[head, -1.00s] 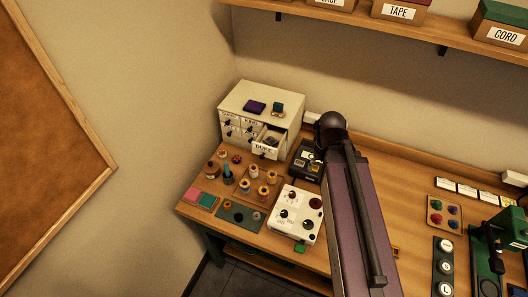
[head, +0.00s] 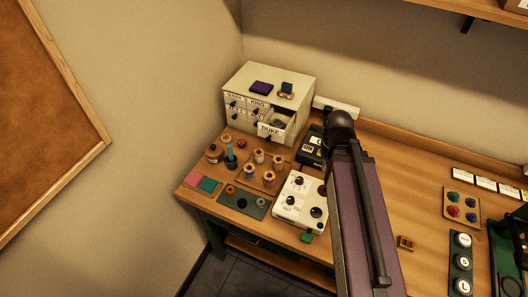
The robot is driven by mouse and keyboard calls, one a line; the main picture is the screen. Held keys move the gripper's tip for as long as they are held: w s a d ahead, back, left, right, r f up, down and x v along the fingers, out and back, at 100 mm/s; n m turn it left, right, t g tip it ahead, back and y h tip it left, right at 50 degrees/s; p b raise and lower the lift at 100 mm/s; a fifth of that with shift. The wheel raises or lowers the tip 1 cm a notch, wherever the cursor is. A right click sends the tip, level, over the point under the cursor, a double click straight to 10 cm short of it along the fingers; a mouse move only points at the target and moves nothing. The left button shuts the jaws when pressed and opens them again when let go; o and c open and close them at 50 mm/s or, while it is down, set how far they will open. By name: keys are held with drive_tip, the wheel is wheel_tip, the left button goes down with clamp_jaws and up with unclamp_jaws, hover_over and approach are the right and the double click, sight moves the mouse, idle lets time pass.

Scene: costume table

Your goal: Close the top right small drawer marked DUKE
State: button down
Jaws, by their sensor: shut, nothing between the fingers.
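The cream drawer cabinet (head: 264,78) stands at the back left of the table against the wall. Its top right small drawer, marked DUKE (head: 270,129), is pulled out toward the front. Its open inside shows, with something small and dark in it. The other small drawers, one marked KING (head: 258,103), look shut. My purple arm rises at the right of the cabinet with its dark joint near the wall. My gripper does not show.
A purple block (head: 261,87) and a small teal item (head: 287,88) lie on the cabinet top. Thread spools (head: 258,156) and small jars stand in front of the drawers.

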wheel_tip(320, 180, down, 6)
drive_tip(key=b, duration=0.4)
drive_tip(key=shift+b, duration=0.3)
drive_tip(key=shift+a, duration=0.1)
